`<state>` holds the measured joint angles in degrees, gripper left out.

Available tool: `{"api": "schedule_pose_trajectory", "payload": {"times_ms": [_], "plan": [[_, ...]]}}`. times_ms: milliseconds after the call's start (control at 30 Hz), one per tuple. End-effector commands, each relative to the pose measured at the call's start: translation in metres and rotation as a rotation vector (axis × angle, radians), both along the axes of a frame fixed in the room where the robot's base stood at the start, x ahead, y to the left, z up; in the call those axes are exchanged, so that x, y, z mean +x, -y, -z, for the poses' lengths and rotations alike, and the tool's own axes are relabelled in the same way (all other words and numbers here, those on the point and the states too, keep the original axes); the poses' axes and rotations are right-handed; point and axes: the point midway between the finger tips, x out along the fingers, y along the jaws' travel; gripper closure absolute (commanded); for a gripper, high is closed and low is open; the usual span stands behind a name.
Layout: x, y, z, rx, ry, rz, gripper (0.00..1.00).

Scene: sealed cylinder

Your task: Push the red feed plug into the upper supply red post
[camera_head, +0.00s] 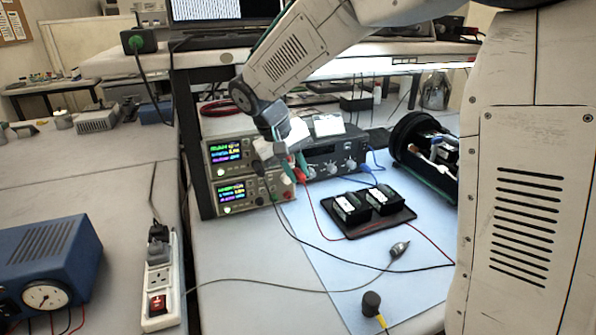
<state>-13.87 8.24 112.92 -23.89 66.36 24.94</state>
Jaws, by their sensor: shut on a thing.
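Two stacked bench supplies with lit displays stand left of centre: the upper supply (226,152) and the lower supply (240,194). My gripper (296,168) is in front of the right end of the upper supply, pointing down, with its teal fingers shut on the red feed plug (302,174). The plug is small and partly covered by the fingers, and a red lead hangs below it. The upper supply's red post is hidden behind my gripper and wrist. I cannot tell whether the plug touches the post.
A dark instrument with knobs (333,163) stands just right of the gripper. A black tray (367,227) with two black blocks lies on the blue mat (318,262). Loose leads cross the bench in front. An open black cylinder (412,150) lies at the right. A power strip (161,285) is at left.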

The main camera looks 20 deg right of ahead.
Motion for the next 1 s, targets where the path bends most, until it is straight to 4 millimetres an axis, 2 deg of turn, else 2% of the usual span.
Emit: {"api": "schedule_pose_trajectory", "payload": {"times_ms": [300,500,1000], "plan": [[0.03,0.001,0.0,0.0,-0.001,0.003,1.0],[0.043,0.001,0.0,0.0,0.0,0.002,1.0],[0.047,0.001,0.0,0.0,-0.001,0.001,1.0]]}}
